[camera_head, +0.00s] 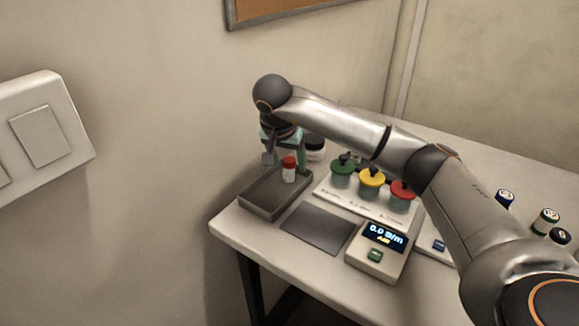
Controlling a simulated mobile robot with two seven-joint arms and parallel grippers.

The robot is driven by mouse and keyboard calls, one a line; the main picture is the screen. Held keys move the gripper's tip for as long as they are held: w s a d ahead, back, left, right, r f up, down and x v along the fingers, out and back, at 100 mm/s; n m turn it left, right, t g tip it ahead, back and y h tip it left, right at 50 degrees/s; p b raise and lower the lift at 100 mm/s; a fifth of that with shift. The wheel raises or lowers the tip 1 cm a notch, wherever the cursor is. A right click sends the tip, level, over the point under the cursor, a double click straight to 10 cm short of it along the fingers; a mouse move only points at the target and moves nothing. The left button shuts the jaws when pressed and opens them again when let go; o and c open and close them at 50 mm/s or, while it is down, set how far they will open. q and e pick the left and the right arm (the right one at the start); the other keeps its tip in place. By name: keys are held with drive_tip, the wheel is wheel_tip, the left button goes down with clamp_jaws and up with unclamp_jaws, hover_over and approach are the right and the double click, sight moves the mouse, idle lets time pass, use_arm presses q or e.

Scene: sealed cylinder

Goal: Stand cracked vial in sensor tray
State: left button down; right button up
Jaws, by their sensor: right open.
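A small white vial with a red cap (289,174) stands upright at the grey low-walled tray (262,207) on the left end of the table. Whether it is cracked is too small to tell. My right gripper (284,160) hangs down at the vial, its fingers open and apart around or just behind the red cap; the exact contact cannot be told. My left gripper is not in view.
A flat dark pad (315,229) and a meter reading 0.0 (379,250) lie in front. A white rack holds green (342,170), yellow (371,179) and red-topped (402,195) containers. A black-capped jar (315,149) is behind. Several vials stand right.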

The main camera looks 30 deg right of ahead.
drive_tip(key=v, duration=0.9)
drive_tip(key=shift+a+r+p, duration=0.1)
drive_tip(key=shift+r+p, duration=0.05)
drive_tip(key=shift+p, duration=0.15)
